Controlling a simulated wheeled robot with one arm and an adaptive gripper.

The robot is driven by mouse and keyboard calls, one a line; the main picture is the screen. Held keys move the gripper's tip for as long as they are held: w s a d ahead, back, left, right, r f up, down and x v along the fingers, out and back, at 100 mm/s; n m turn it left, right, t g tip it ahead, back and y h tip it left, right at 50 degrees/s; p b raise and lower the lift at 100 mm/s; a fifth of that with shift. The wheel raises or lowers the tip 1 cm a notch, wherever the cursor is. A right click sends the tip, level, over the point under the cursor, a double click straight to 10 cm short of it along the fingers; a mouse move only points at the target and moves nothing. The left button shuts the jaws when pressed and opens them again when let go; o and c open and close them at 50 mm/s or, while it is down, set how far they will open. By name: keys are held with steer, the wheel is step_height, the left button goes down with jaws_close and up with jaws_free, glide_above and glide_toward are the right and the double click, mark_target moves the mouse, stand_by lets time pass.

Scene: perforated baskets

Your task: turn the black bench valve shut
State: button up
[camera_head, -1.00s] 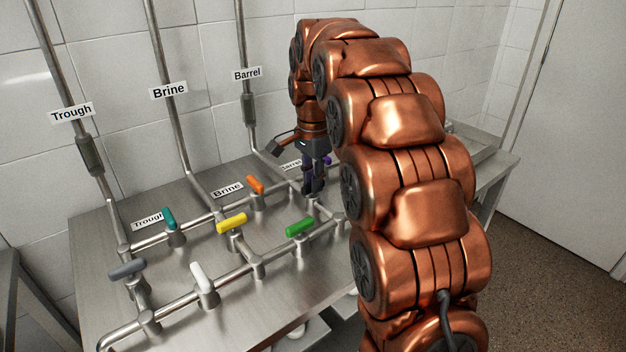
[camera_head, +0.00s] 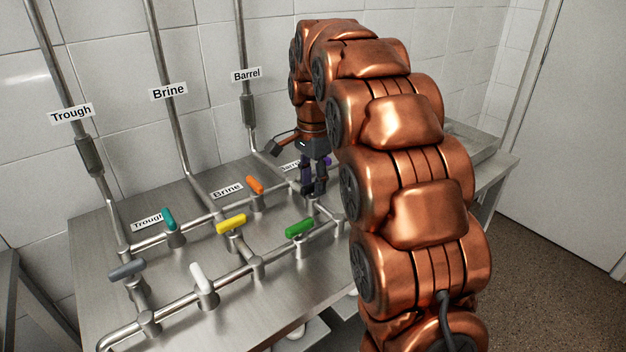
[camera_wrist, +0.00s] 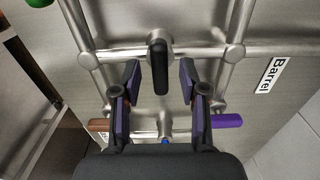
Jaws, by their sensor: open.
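The black bench valve (camera_wrist: 160,67) shows in the wrist view as a dark lever on a round metal hub. Its lever stands crosswise to the pipe that runs left to right behind it. My gripper (camera_wrist: 159,75) is open, with one fingertip on each side of the lever and a visible gap on both sides. In the head view my gripper (camera_head: 314,187) points down at the far right part of the bench pipes. There the black lever is hard to tell from the dark fingers.
A purple handle (camera_wrist: 227,121) and a brown-orange handle (camera_wrist: 99,125) lie beside my fingers. Green (camera_head: 299,228), orange (camera_head: 255,185), yellow (camera_head: 231,223), teal (camera_head: 169,218), white (camera_head: 201,277) and grey (camera_head: 127,269) handles sit along the pipes. The Barrel label (camera_wrist: 272,75) is at right.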

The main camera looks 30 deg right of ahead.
mark_target(313, 185)
steer(key=shift+r, duration=3.7)
steer(key=shift+s+a+r, duration=0.15)
steer(key=shift+s+r, duration=0.05)
steer(key=shift+s, duration=0.1)
steer(key=s+a+f+n+p, duration=0.1)
steer(key=s+a+n+p, duration=0.2)
steer(key=s, duration=0.8)
steer(key=s+a+f+n+g+p, duration=0.1)
steer(key=s+a+f+n+p, duration=0.1)
steer(key=s+a+n+p, duration=0.2)
steer(key=s+a+f+n+p, duration=0.2)
steer(key=s+n, duration=0.7)
steer(key=s, duration=1)
steer(key=shift+s+a+g+p, duration=0.2)
steer(key=shift+a+g+p, duration=0.2)
steer(key=shift+a+p, duration=0.55)
